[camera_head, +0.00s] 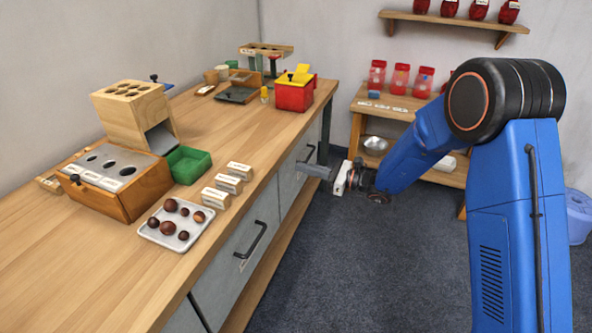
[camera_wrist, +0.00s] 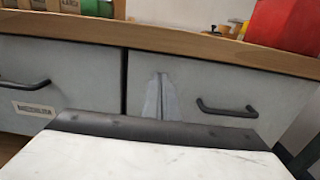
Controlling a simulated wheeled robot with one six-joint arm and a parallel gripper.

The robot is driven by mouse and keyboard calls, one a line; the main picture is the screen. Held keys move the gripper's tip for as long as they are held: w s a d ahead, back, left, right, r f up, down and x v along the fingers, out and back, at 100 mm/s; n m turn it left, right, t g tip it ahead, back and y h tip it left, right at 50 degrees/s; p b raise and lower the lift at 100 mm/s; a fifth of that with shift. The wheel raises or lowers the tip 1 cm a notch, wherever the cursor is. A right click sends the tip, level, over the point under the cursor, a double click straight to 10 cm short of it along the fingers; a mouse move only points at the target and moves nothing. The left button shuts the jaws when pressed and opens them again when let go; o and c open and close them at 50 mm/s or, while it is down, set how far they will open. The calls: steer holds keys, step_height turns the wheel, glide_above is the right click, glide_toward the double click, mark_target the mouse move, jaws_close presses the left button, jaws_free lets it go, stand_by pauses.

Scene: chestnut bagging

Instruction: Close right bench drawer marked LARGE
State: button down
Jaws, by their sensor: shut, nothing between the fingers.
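The right bench drawer (camera_wrist: 212,100) has a grey front and a dark bar handle (camera_wrist: 227,108). It is the farther drawer (camera_head: 290,183) in the head view. Its front looks about level with the neighbouring drawer; a small gap cannot be ruled out. No LARGE marking can be read on it. My gripper (camera_head: 304,167) is shut and empty, pointing at this front near its handle. In the wrist view the shut fingers (camera_wrist: 160,96) appear against the front, left of the handle and just right of the seam. Whether they touch it is unclear.
The left drawer (camera_wrist: 75,75) has its own handle (camera_wrist: 25,84) and an unreadable label (camera_wrist: 33,109). The wooden benchtop (camera_head: 110,265) overhangs the drawers and carries a chestnut tray (camera_head: 157,240), a green bin (camera_head: 188,164) and a red box (camera_head: 293,97). The floor (camera_head: 350,270) beside the bench is clear.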

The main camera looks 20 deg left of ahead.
steer(key=d, duration=1.1)
steer(key=s+d+r+n+g+h, duration=0.25)
steer(key=s+d+r+n, duration=0.35)
steer(key=s, duration=0.4)
steer(key=s+d+r+n+g+h, duration=0.1)
steer(key=s+d+r+n+h, duration=0.3)
steer(key=s+d, duration=0.45)
steer(key=s+d+r+n+t+h, duration=0.1)
steer(key=s+d+n+t+h, duration=0.3)
steer(key=s+d, duration=0.4)
steer(key=s+d+r+n+t+h, duration=0.1)
steer(key=s+d+n+t+h, duration=0.2)
steer(key=d, duration=1.7)
steer(key=s+n+h, duration=0.1)
steer(key=s+h, duration=0.3)
steer(key=s, duration=0.2)
steer(key=shift+t, duration=0.35)
steer(key=shift+d+h, duration=0.1)
steer(key=shift+h, duration=0.15)
